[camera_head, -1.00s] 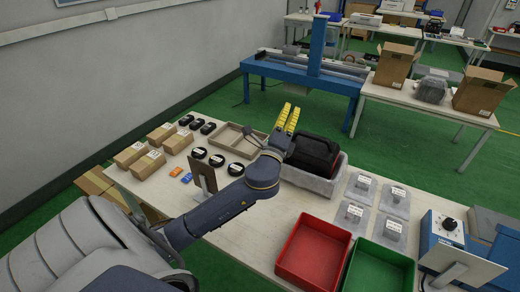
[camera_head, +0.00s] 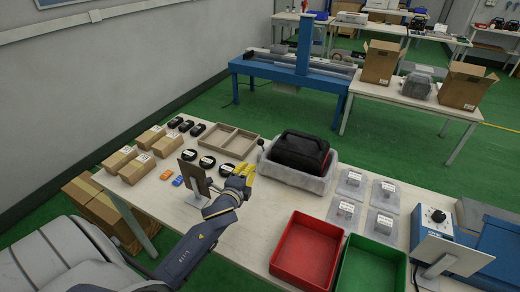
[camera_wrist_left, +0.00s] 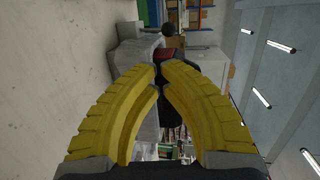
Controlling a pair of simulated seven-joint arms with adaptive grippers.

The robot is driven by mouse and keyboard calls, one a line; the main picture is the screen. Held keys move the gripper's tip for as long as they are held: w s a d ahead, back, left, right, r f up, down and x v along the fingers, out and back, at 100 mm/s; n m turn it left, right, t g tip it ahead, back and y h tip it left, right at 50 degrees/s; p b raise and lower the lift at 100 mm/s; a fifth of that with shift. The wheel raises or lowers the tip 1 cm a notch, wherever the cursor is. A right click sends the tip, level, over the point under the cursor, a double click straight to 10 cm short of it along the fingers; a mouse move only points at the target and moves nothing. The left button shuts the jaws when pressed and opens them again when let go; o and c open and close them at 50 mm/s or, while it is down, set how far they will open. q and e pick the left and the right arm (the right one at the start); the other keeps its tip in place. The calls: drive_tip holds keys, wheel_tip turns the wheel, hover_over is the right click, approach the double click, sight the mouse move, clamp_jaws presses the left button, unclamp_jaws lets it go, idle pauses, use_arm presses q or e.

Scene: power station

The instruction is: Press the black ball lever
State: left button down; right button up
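A small black ball (camera_head: 260,142), which looks like the lever's knob, shows at the left end of the grey bin in the head view. A dark round knob (camera_wrist_left: 197,31) shows near the top of the left wrist view, beyond the fingers. My right gripper is not in view.
A grey bin (camera_head: 288,180) holds a black case (camera_head: 300,150). A wooden divided tray (camera_head: 230,140), black round discs (camera_head: 206,162) and a tilted brown panel (camera_head: 194,180) are near my left gripper. Red (camera_head: 305,255) and green (camera_head: 372,265) trays stand in front right.

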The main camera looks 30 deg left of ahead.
use_arm(q)
drive_tip(key=shift+w, duration=0.1)
approach(262, 146)
drive_tip(key=w, duration=0.5)
drive_tip(key=shift+w+a+f, duration=0.15)
drive_tip(key=shift+w+a, duration=0.1)
drive_tip(key=shift+w, duration=0.2)
drive_tip(key=shift+w+a+f, duration=0.15)
drive_tip(key=shift+w+a, duration=0.1)
drive_tip(key=shift+w, duration=0.25)
drive_tip(key=shift+w+d+r, duration=0.1)
drive_tip(key=shift+w, duration=0.05)
